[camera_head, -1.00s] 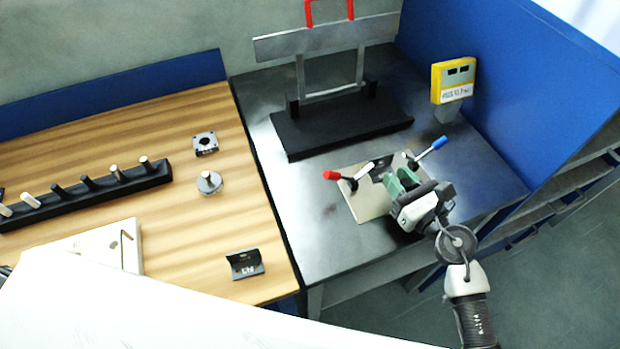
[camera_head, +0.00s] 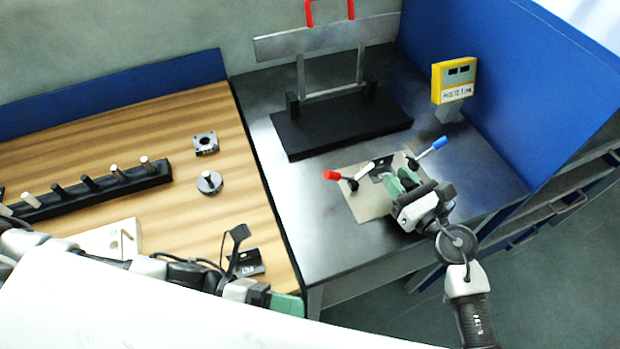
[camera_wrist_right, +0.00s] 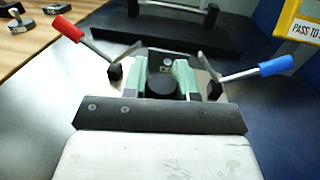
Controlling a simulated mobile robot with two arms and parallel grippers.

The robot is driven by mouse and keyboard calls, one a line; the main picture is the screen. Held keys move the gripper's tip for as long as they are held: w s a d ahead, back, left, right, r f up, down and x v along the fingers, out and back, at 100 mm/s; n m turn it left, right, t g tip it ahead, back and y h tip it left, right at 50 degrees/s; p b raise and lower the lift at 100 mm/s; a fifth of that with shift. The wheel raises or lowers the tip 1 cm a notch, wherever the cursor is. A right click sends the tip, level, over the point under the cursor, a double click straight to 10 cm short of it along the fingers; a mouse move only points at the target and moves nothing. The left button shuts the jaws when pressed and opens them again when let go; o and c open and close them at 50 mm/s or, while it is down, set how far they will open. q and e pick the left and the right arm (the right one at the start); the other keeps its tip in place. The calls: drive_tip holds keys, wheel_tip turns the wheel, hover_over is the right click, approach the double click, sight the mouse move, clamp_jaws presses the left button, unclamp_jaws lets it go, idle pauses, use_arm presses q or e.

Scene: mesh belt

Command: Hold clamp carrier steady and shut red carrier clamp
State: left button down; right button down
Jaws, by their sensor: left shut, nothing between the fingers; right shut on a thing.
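The clamp carrier (camera_head: 366,201) is a pale plate on the dark metal table. It also shows in the right wrist view (camera_wrist_right: 160,155). The red clamp handle (camera_head: 331,175) sticks out to its left, tilted up, and shows in the right wrist view (camera_wrist_right: 68,28). The blue clamp handle (camera_head: 439,143) sticks out to its right. My right gripper (camera_head: 394,182), with green fingers, is shut on the carrier near its middle, at a dark block between the two clamps. My left gripper (camera_head: 288,304) is shut and empty at the wooden table's front edge, partly hidden by a white surface.
A black base with a metal frame and red handles (camera_head: 342,126) stands behind the carrier. A yellow box (camera_head: 454,80) stands at the back right. The wooden table holds a black peg rack (camera_head: 88,190), small metal parts and a black bracket (camera_head: 246,262). The dark table left of the carrier is clear.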

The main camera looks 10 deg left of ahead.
use_arm(q)
drive_tip(key=w+a+m, duration=0.1)
drive_tip(key=w, duration=0.1)
drive_tip(key=w+a+r+m+t+y, duration=0.1)
drive_tip(key=w, duration=0.1)
drive_tip(key=w+a+r+m+y, duration=0.1)
drive_tip(key=w, duration=0.1)
drive_tip(key=shift+a+t, duration=0.25)
drive_tip(key=shift+t, duration=0.15)
drive_tip(key=w+a+r+m+t+y, duration=0.1)
drive_tip(key=w+a+m+t+y, duration=0.1)
drive_tip(key=w+a+t+y, duration=0.3)
drive_tip(key=w+a, duration=0.3)
drive_tip(key=shift+w+a+r+m+y, duration=0.15)
drive_tip(key=shift+w+r+m+y, duration=0.15)
drive_tip(key=shift+w+y, duration=0.1)
drive_tip(key=x, duration=1)
drive_tip(key=shift+w+d+r, duration=0.25)
drive_tip(key=shift+w+d, duration=0.2)
drive_tip(key=shift+d, duration=0.05)
drive_tip(key=shift+w+d+r, duration=0.25)
drive_tip(key=shift+w+d, duration=0.15)
drive_tip(key=shift+d, duration=0.1)
drive_tip(key=shift+w+d+r, duration=0.2)
drive_tip(key=shift+w+d, duration=0.2)
drive_tip(key=shift+d, duration=0.05)
